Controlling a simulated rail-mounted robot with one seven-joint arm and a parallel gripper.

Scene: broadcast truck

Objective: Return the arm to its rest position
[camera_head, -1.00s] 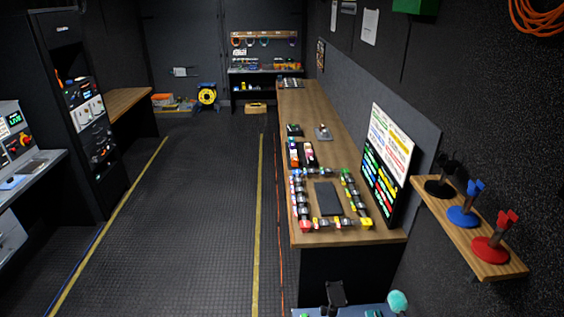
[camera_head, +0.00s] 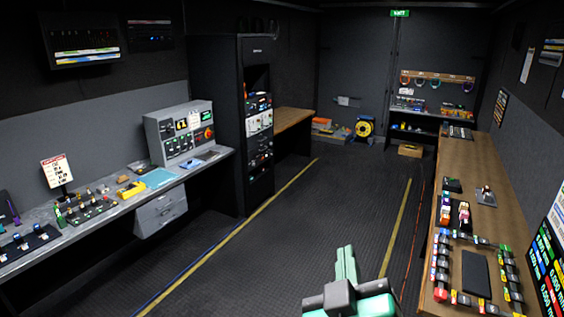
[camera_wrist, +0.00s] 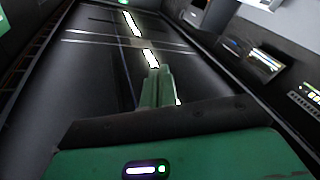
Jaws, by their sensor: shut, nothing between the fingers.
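My gripper (camera_head: 345,252) shows at the bottom centre of the head view, with its pale green fingers together and pointing up. It is empty and stands over the open floor aisle, apart from both worktops. In the wrist view the green fingers (camera_wrist: 157,88) are closed side by side with nothing between them. Behind them that view shows the dark ceiling with bright light strips (camera_wrist: 151,58). Most of my arm is out of frame below the head view.
A wooden bench (camera_head: 470,185) with small parts and a dark pad (camera_head: 475,274) runs along the right. A grey counter (camera_head: 110,212) with panels and a tall black rack (camera_head: 258,190) line the left. The floor (camera_head: 300,235) between is clear.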

